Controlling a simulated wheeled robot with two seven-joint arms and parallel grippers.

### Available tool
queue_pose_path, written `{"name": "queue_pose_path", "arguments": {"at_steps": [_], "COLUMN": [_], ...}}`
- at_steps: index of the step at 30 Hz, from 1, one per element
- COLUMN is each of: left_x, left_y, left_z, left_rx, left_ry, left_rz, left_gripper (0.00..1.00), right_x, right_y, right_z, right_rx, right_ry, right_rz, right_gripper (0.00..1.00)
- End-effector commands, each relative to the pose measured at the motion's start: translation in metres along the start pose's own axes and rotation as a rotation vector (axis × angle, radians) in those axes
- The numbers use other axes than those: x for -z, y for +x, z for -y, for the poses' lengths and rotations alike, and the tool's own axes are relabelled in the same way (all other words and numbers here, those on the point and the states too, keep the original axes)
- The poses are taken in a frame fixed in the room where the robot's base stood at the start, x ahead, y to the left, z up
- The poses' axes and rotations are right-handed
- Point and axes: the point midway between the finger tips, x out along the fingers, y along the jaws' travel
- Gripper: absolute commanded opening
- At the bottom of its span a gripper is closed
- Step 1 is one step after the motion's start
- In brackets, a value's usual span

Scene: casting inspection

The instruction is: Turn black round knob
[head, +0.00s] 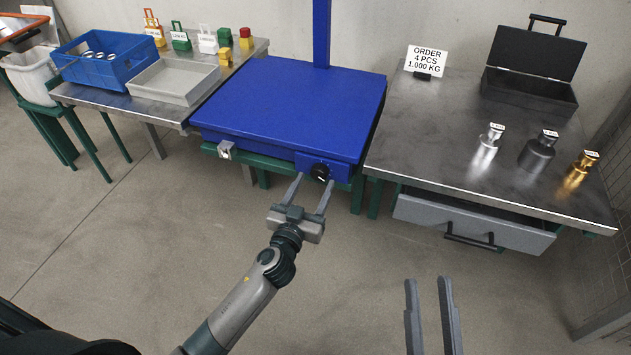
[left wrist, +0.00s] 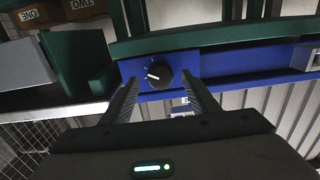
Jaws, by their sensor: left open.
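The black round knob (head: 320,172) with a white pointer mark sits on the front face of the blue platform (head: 290,105), near its right corner. In the left wrist view the knob (left wrist: 158,75) lies between and just beyond the two fingers, on a blue panel. My left gripper (head: 313,181) is open, its fingers pointing at the knob; I cannot tell whether they touch it. It also shows open in the left wrist view (left wrist: 160,92). My right gripper (head: 427,283) shows only its two fingers at the bottom right, apart and empty, far from the knob.
A metal table (head: 390,150) on the right holds several weights, an open black box (head: 530,95) and an order sign (head: 426,62); its grey drawer (head: 415,212) is partly open. A left table carries a blue crate (head: 80,72) and a grey tray (head: 180,97). The floor in front is clear.

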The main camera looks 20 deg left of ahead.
Motion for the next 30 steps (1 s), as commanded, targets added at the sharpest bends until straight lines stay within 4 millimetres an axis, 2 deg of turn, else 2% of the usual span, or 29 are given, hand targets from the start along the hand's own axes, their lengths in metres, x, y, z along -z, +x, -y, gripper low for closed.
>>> {"name": "queue_pose_path", "arguments": {"at_steps": [6,17,22,30], "left_x": [0.0,0.0,0.0,0.0], "left_y": [0.016,0.018,0.018,0.018], "left_z": [0.0,0.0,0.0,0.0], "left_rx": [-0.001,0.0,0.0,0.0], "left_ry": [0.001,0.0,0.0,0.009], "left_rz": [0.0,0.0,0.0,0.0], "left_gripper": [0.55,0.55,0.14,0.14], "right_x": [0.004,0.005,0.005,0.004], "right_y": [0.0,0.0,0.0,0.0], "right_z": [0.002,0.002,0.002,0.002], "right_rx": [0.001,0.002,0.002,0.001], "right_ry": [0.003,0.003,0.003,0.003], "right_rz": [-0.022,-0.024,-0.024,-0.021], "right_gripper": [0.31,0.31,0.31,0.31]}}
